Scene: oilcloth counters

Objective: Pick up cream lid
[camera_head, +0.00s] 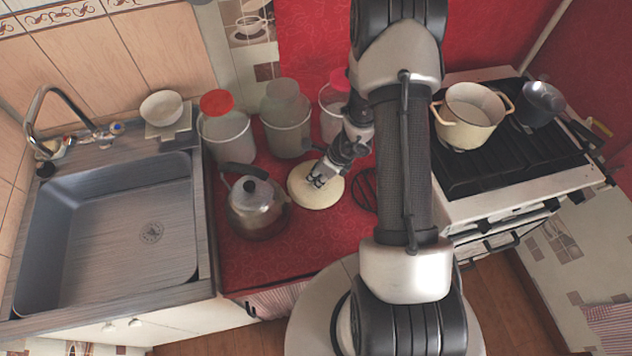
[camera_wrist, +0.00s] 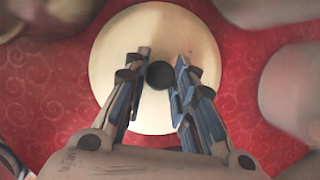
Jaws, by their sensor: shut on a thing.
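The cream lid (camera_head: 314,197) is a round pale disc on the red oilcloth counter (camera_head: 262,262), just right of the kettle. In the wrist view the lid (camera_wrist: 118,52) fills the middle, with a dark round knob (camera_wrist: 159,75) at its centre. My gripper (camera_head: 320,180) is over the lid from above. In the wrist view its two fingers (camera_wrist: 160,78) stand on either side of the knob and are shut on it. The lid looks flat; I cannot tell whether it touches the counter.
A metal kettle (camera_head: 257,207) stands close at left. Several translucent canisters (camera_head: 286,130) stand behind. A dark trivet (camera_head: 364,190) lies at right, partly behind my arm. The stove holds a cream pot (camera_head: 468,115) and a dark pot (camera_head: 541,104). The sink (camera_head: 120,235) is at left.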

